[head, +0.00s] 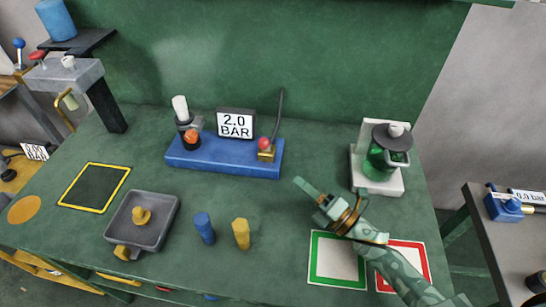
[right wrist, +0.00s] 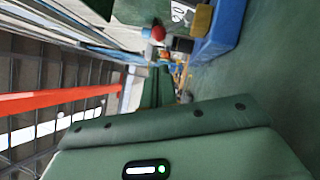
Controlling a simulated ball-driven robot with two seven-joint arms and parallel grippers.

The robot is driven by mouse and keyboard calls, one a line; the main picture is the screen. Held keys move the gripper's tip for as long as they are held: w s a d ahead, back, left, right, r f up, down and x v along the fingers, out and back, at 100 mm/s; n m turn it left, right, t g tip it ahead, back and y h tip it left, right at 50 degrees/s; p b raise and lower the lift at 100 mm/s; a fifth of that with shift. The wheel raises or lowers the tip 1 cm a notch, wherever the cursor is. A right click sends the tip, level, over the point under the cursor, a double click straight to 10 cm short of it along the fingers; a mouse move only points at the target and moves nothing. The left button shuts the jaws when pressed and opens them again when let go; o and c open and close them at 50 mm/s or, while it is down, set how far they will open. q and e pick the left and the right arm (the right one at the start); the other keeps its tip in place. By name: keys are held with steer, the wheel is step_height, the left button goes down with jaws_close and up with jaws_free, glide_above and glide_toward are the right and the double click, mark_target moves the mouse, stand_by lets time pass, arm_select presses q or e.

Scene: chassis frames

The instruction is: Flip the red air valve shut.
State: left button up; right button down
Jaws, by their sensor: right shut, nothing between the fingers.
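The air valve shows as a red ball knob (head: 264,143) by a brass block (head: 267,155) at the right end of a blue base (head: 222,165). The way its lever lies is too small to tell. A display (head: 235,124) behind the base reads 2.0 BAR. My right gripper (head: 300,183) is shut and empty, to the right of the valve and nearer the front, apart from it. The right wrist view shows the red knob (right wrist: 158,33) and brass block (right wrist: 201,19) beyond my shut fingers (right wrist: 163,75). My left gripper is not in view.
A green lantern-like device (head: 388,160) stands on a white base to the right. A grey tray (head: 168,221), a blue peg (head: 204,228) and a yellow peg (head: 241,234) stand at front left. Green (head: 315,270) and red (head: 426,275) framed squares lie under my right arm.

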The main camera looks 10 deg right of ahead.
mark_target(263, 147)
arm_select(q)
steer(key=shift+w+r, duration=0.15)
arm_select(e)
steer(key=x, duration=1)
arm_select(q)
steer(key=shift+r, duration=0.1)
